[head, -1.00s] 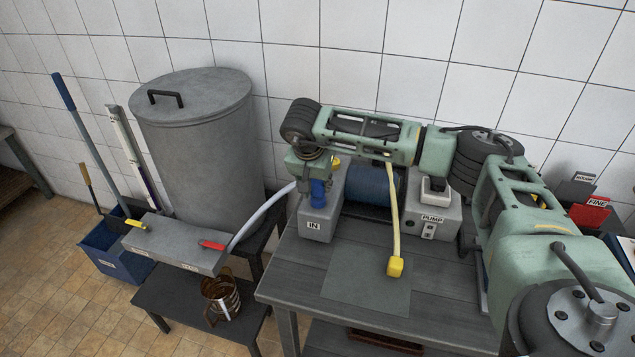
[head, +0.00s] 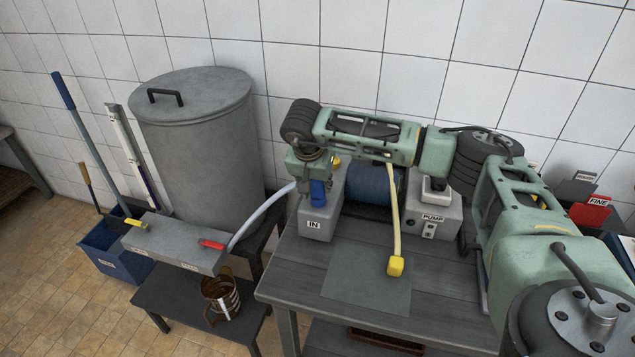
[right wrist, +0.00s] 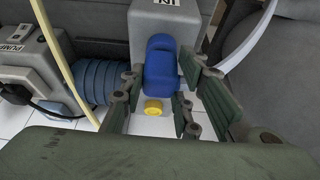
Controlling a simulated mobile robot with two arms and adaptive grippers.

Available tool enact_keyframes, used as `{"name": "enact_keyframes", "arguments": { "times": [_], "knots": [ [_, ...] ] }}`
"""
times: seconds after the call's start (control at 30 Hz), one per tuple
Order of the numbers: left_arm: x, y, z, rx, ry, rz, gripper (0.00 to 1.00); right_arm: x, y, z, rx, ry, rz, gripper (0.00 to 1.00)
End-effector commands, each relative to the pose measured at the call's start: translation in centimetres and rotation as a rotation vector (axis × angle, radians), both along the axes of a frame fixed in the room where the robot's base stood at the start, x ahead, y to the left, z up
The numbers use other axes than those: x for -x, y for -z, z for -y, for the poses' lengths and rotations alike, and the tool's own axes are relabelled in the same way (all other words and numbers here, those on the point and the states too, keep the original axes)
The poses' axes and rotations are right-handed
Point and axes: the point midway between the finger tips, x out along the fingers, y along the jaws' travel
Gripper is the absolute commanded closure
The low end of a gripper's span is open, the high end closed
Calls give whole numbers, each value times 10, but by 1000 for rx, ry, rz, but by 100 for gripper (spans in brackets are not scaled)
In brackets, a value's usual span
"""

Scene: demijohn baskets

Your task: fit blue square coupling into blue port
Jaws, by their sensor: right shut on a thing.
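The blue coupling (head: 318,194) is at the pump's inlet block (head: 316,222), which is labelled IN. My right gripper (head: 314,172) is shut on the coupling from above. In the right wrist view the coupling (right wrist: 160,62) lies between the fingers (right wrist: 163,80), against or just in front of the block; I cannot tell if it is seated. A pale hose (head: 264,212) runs to it from the tap box. No blue port can be made out; the coupling and gripper may hide it. A yellow round part (right wrist: 153,106) shows beside the coupling. My left gripper is not in view.
A yellow-ended hose (head: 396,266) hangs over the table front (head: 345,285). The pump (head: 432,215) and a blue ribbed drum (head: 372,190) stand right of the block. The tap box (head: 180,245) and grey tank (head: 200,130) are left. My right arm spans the table's back.

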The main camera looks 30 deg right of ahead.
Motion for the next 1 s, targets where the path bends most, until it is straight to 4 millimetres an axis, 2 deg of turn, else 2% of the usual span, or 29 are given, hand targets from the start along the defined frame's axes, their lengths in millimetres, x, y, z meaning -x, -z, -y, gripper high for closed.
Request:
{"name": "enact_keyframes", "arguments": {
  "times": [0.27, 0.3, 0.53, 0.87, 1.0],
  "knots": [
    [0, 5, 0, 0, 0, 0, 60, 0, 7, 0, 0, 0, 0, 94],
    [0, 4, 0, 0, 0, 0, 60, 0, 6, 0, 0, 0, 0, 69],
    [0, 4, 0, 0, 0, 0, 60, 0, 6, 0, 0, 0, 0, 49],
    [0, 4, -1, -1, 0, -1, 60, 0, 4, -1, 0, 0, 0, 49],
    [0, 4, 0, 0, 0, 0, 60, 3, -10, -5, -1, 0, 3, 49]
  ]
}}
